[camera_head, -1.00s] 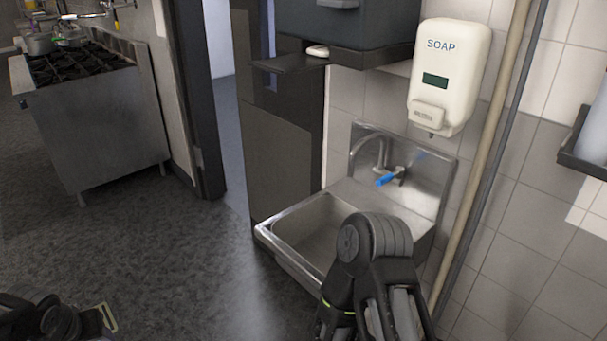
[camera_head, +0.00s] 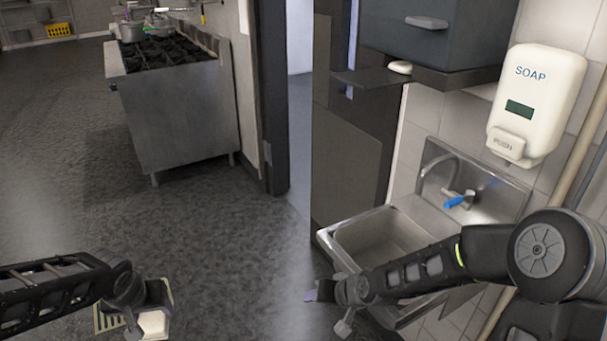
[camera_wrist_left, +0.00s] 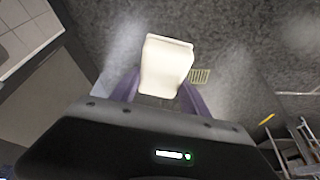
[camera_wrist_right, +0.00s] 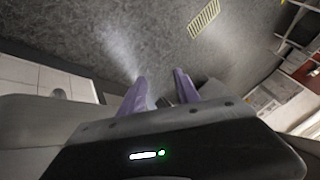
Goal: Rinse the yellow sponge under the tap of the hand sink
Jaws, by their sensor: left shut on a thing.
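The hand sink (camera_head: 345,240) is a steel basin on the tiled wall at the right of the head view. Its tap (camera_head: 440,168) is a curved spout with a blue lever (camera_head: 458,201); I see no water running. My left gripper (camera_head: 148,308) is low at the left of the head view, well apart from the sink. It is shut on a pale cream block, the sponge (camera_wrist_left: 165,66), which also shows in the head view (camera_head: 155,325). My right gripper (camera_head: 314,292) is beside the sink's front left corner. Its fingers are apart and empty in the right wrist view (camera_wrist_right: 160,88).
A soap dispenser (camera_head: 537,105) hangs above the sink. A dark cabinet panel (camera_head: 345,168) stands at the sink's left. A small pale item (camera_head: 400,67) lies on the shelf above. A stove (camera_head: 180,110) stands farther back. The floor between is clear, with a drain grate (camera_wrist_left: 200,76).

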